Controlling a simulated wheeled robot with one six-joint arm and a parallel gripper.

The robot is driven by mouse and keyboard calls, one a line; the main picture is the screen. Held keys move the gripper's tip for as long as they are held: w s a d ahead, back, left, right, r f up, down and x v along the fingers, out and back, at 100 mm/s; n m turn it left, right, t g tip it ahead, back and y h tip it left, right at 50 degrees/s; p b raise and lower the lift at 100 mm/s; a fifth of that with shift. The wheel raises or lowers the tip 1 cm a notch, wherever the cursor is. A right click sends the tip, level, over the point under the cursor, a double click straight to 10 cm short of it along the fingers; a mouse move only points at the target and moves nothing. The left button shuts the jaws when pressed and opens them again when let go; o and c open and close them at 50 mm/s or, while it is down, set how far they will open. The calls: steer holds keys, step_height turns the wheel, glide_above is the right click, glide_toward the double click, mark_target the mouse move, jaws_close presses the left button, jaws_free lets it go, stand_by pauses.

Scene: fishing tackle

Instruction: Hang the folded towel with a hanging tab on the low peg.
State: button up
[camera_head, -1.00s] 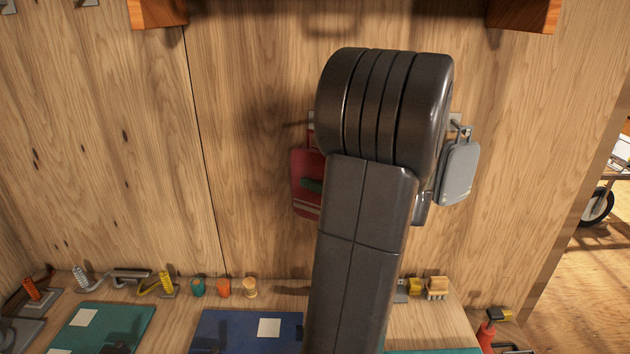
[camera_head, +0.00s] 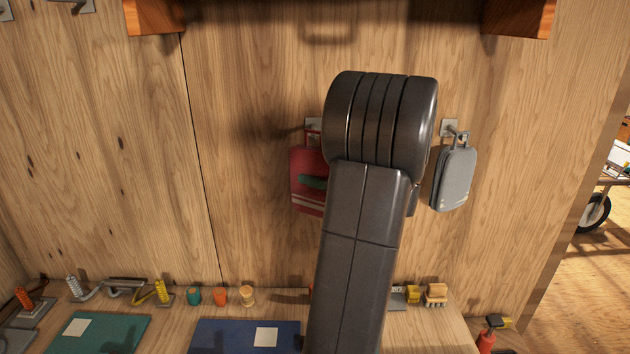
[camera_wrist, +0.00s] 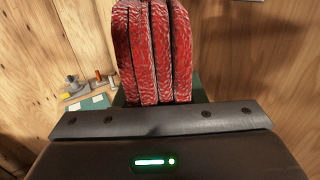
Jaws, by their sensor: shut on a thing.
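A red folded towel (camera_wrist: 155,50) fills the middle of the wrist view, its thick layers side by side. My gripper (camera_wrist: 157,118) is shut on it. In the head view my arm hides the gripper.
A grey folded item (camera_head: 455,180) hangs from another peg (camera_head: 452,130) right of my arm. Wooden blocks (camera_head: 517,18) jut out above. The bench below holds a green mat (camera_head: 110,335), a blue mat (camera_head: 220,338) and several small tackle items.

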steer(key=shift+w, duration=1.05)
steer(key=shift+w+f+p, duration=0.3)
steer(key=shift+w+f, duration=0.1)
steer(key=shift+w, duration=0.3)
steer(key=o, duration=1.3)
steer(key=shift+d+f, duration=0.1)
steer(key=b+v, duration=0.3)
steer(key=v, duration=1)
steer(key=shift+s+d, duration=0.2)
steer(key=shift+d, duration=0.05)
steer(key=shift+a, duration=0.1)
